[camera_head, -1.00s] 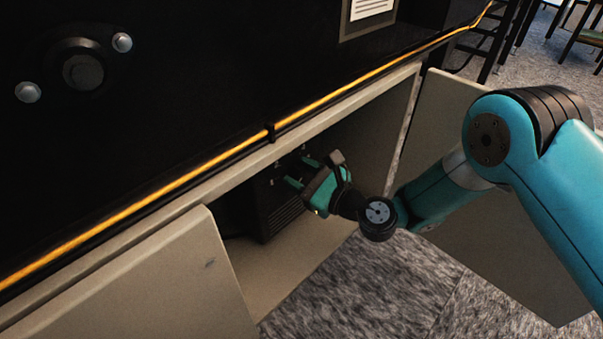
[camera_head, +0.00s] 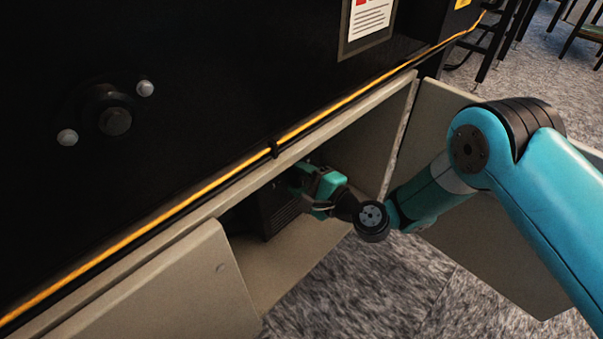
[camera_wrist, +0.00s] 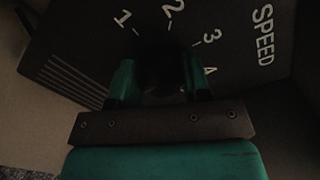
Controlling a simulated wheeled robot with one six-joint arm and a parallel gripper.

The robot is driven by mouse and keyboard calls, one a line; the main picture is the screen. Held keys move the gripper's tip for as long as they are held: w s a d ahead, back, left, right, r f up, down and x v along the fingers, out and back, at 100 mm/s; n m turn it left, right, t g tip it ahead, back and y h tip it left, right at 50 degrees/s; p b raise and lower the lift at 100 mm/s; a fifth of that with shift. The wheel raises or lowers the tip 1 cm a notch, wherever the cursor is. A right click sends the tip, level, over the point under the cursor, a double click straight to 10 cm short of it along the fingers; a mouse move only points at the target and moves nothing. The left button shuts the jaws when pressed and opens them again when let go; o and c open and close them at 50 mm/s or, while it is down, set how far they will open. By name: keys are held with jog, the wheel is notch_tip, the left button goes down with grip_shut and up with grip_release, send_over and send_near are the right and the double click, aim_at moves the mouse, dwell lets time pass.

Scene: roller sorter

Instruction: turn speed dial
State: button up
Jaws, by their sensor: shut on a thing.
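The speed dial (camera_wrist: 162,72) is a dark round knob on a black control box (camera_wrist: 85,50), seen in the wrist view. White marks 1, 2, 3 and 4 stand around it, with the word SPEED to the right. My gripper (camera_wrist: 160,85) is shut on the dial, one green finger on each side. The dial's pointer is too dark to read. In the head view, my gripper (camera_head: 298,180) reaches into the open cabinet, and the black box (camera_head: 283,215) shows below it. The dial is hidden there.
The cabinet (camera_head: 385,120) has an open door at the left (camera_head: 170,285) and another at the right (camera_head: 450,125). A black panel with a yellow-orange strip (camera_head: 200,200) runs above the opening. Grey carpet (camera_head: 350,285) lies in front. Stools stand at the far right.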

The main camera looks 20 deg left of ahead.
jog(key=n+p, duration=0.1)
jog(key=n, duration=0.3)
jog(key=shift+s, duration=0.1)
jog(key=shift+f+n+p, duration=0.15)
jog(key=shift+n+p, duration=0.5)
jog(key=shift+n, duration=1.25)
jog(key=o, duration=0.9)
